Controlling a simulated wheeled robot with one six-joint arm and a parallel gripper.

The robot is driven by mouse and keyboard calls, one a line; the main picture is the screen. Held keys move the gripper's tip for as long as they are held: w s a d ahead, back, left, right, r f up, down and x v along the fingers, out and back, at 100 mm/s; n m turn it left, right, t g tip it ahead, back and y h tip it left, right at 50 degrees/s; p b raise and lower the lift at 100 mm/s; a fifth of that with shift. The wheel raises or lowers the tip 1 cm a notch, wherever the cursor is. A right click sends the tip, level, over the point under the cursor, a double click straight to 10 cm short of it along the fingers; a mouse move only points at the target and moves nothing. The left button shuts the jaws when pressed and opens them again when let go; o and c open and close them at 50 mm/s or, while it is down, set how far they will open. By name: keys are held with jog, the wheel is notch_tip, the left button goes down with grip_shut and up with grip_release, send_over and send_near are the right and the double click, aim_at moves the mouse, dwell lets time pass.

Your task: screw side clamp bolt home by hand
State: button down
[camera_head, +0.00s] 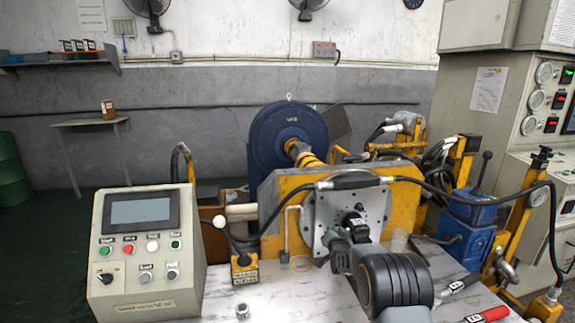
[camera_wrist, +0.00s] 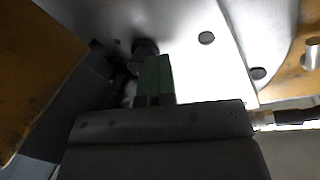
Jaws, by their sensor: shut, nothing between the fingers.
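My gripper (camera_head: 352,222) is in front of the grey metal plate (camera_head: 375,203) on the yellow stand, and my arm hides part of the plate. In the wrist view my gripper (camera_wrist: 156,62) shows its green fingers shut together, with nothing between them. A dark, round bolt-like head (camera_wrist: 145,47) stands against the metal surface just beyond the fingertips. I cannot tell whether the fingers touch it, how deep it sits, or whether it is the side clamp bolt.
A control box (camera_head: 145,250) stands at the left of the light table. A small metal part (camera_head: 242,311) lies near the front edge. Red-handled tools (camera_head: 488,314) lie at the right. A black hose (camera_head: 470,205) arches over the stand. A yellow part (camera_wrist: 35,75) is close at left in the wrist view.

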jog(key=shift+d+r+b, duration=0.3)
jog(key=shift+d+b, duration=0.05)
jog(key=shift+b, duration=1.25)
jog(key=shift+d+f+b, duration=0.1)
jog(key=shift+d+b, duration=0.05)
jog(key=shift+b, duration=0.2)
jog(key=shift+s+a+r+b, duration=0.1)
jog(key=shift+a+r+b, duration=0.1)
jog(key=shift+r+b, duration=0.15)
jog(key=shift+s+d+r+b, duration=0.1)
jog(key=shift+s+d+b, duration=0.1)
jog(key=shift+s+b, duration=0.95)
jog(key=shift+s+d+r+b, duration=0.15)
jog(key=shift+s+b, duration=0.4)
jog(key=shift+s, duration=1.15)
jog(key=shift+s, duration=0.1)
